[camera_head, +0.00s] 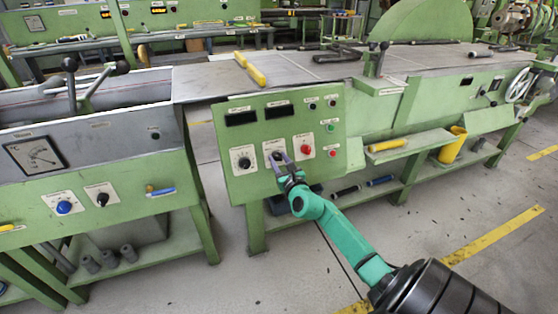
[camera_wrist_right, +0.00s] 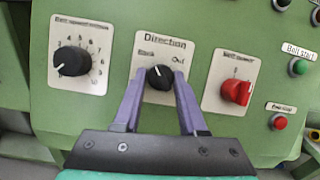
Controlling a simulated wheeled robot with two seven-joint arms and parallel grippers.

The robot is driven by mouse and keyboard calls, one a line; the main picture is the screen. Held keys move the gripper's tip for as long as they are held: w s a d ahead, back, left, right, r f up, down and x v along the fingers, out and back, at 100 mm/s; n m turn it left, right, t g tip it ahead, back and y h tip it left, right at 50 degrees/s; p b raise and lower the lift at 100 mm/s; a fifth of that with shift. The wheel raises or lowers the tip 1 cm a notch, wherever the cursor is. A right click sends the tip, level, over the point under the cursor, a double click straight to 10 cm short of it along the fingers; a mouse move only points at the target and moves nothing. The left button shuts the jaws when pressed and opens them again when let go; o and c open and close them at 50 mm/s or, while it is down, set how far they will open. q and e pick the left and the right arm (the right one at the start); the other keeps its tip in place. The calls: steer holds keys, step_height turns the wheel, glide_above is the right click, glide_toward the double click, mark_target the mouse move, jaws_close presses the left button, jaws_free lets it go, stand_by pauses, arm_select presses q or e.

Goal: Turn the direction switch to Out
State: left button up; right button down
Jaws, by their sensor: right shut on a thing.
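The direction switch (camera_wrist_right: 159,77) is a black knob on a white plate labelled "Direction", with a left word that looks like "Back" and "Out" at the right. Its white mark seems to point up and left, toward the left word. My right gripper (camera_wrist_right: 158,88) has its two purple fingers on either side of the knob, shut on it. In the head view, the right gripper (camera_head: 281,163) reaches the green control panel (camera_head: 240,184) from below, and the fingers partly hide the switch. My left gripper is not in view.
Left of the switch is a numbered black knob (camera_wrist_right: 72,62); right is a red rotary switch (camera_wrist_right: 236,91). A green button (camera_wrist_right: 298,66) and a red button (camera_wrist_right: 279,121) lie farther right. A shelf (camera_head: 410,146) juts out right of the panel.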

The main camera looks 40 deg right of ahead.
steer(key=shift+r+m+h+p, duration=0.1)
steer(key=shift+m+h+p, duration=0.4)
steer(key=shift+m, duration=0.5)
steer(key=m+g+p, duration=0.1)
steer(key=m, duration=0.2)
steer(key=shift+a+h+p, duration=0.15)
steer(key=shift+h+p, duration=0.15)
steer(key=shift+h, duration=0.1)
steer(key=shift+w+m, duration=0.1)
steer(key=shift+m, duration=0.5)
steer(key=m+g+h+p, duration=0.1)
steer(key=m, duration=0.2)
steer(key=m+g+h+p, duration=0.1)
steer(key=m+g+p, duration=0.1)
steer(key=m, duration=0.2)
steer(key=shift+w+a+r+m, duration=0.1)
steer(key=shift+a+r+m, duration=0.05)
steer(key=shift+m, duration=0.15)
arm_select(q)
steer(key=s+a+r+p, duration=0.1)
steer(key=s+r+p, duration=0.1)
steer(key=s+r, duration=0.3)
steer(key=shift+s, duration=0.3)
arm_select(e)
steer(key=shift+m+g, duration=1.1)
steer(key=shift+m, duration=1.4)
